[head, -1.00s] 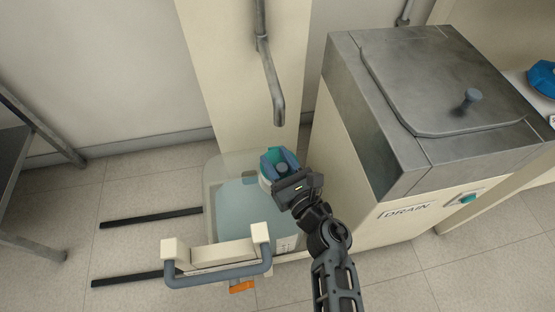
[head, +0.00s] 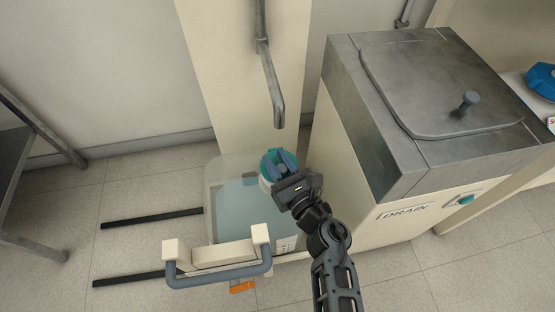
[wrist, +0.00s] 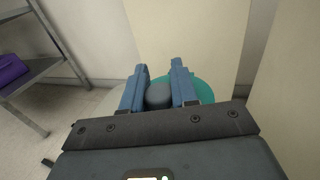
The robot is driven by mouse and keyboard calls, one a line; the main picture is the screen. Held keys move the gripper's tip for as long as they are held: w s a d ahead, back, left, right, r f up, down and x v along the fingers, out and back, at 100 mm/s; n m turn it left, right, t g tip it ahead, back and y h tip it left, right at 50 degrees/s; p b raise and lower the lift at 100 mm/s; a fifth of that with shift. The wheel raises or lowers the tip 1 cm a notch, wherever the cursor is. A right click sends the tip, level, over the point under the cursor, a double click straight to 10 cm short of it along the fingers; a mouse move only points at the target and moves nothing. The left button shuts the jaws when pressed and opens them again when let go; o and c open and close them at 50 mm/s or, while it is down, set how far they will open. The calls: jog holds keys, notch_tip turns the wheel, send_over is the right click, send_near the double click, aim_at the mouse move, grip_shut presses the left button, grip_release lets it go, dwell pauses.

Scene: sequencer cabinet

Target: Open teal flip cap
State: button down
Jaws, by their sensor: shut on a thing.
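The teal flip cap (head: 268,163) sits on top of a clear plastic container (head: 218,180) that holds bluish liquid. The cap looks closed. My gripper (head: 283,163) is at the cap from the front right. In the wrist view, its two blue fingers (wrist: 158,90) are closed on a grey knob (wrist: 158,96) between them, and the teal cap (wrist: 209,92) shows to the right behind the right finger. The fingers hide part of the cap in both views.
A metal pipe (head: 274,90) hangs behind the cap. A cabinet marked DRAIN with a metal lid (head: 430,85) stands close on the right. A cart handle (head: 218,277) is in front of the container.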

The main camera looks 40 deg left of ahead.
aim_at(275, 157)
jog(key=shift+w+a+r+m+g+h+p, duration=0.15)
jog(key=shift+r+h+p, duration=0.15)
jog(key=shift+p, duration=0.85)
jog(key=shift+r+m+g+h+p, duration=0.1)
jog(key=shift+r+g+h+p, duration=0.25)
jog(key=shift+p, duration=0.85)
jog(key=shift+w+a+r+m+h+p, duration=0.15)
jog(key=shift+r+p, duration=0.25)
jog(key=shift+p, duration=0.75)
jog(key=h+p, duration=0.1)
jog(key=p, duration=0.5)
jog(key=shift+w+a+r+g+h, duration=0.25)
jog(key=shift+r+g+h, duration=0.15)
jog(key=p, duration=0.2)
jog(key=g+h+p, duration=0.1)
jog(key=p, duration=0.1)
jog(key=shift+w+a+r+m+h+p, duration=0.15)
jog(key=shift+w+a+m+h+p, duration=0.15)
jog(key=shift+a+p, duration=0.05)
jog(key=shift+w+a+g+h+p, duration=0.25)
jog(key=shift+h+p, duration=0.25)
jog(key=shift+p, duration=0.5)
jog(key=shift+a+g+p, duration=0.1)
jog(key=shift+g+p, duration=0.15)
jog(key=shift+p, duration=0.05)
